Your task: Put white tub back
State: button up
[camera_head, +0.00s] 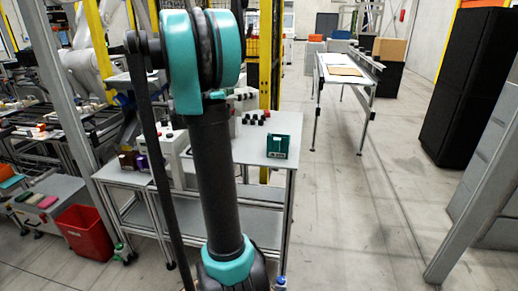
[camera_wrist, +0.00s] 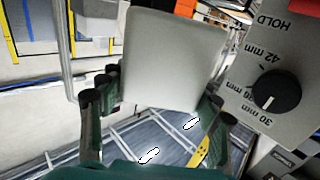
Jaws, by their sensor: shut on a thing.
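The white tub (camera_wrist: 172,62) fills the upper middle of the wrist view, seen close up as a plain pale block with rounded edges. My gripper (camera_wrist: 155,98) is shut on it, with dark fingers on its left and right sides. The tub appears tilted in this view, and its opening and contents cannot be made out. In the head view my arm covers the middle, and I cannot make out the tub or gripper there.
A grey control box (camera_wrist: 290,75) with a black knob (camera_wrist: 268,90) and millimetre labels is close right of the tub in the wrist view. In the head view, a teal container (camera_head: 278,147) stands on the grey workbench (camera_head: 262,172).

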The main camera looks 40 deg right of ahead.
jog(key=f, duration=2)
jog(key=shift+d, duration=0.25)
jog(key=o, duration=1.3)
jog(key=shift+c, duration=0.2)
jog(key=a, duration=1.2)
jog(key=shift+w, duration=0.45)
jog(key=shift+r, duration=0.1)
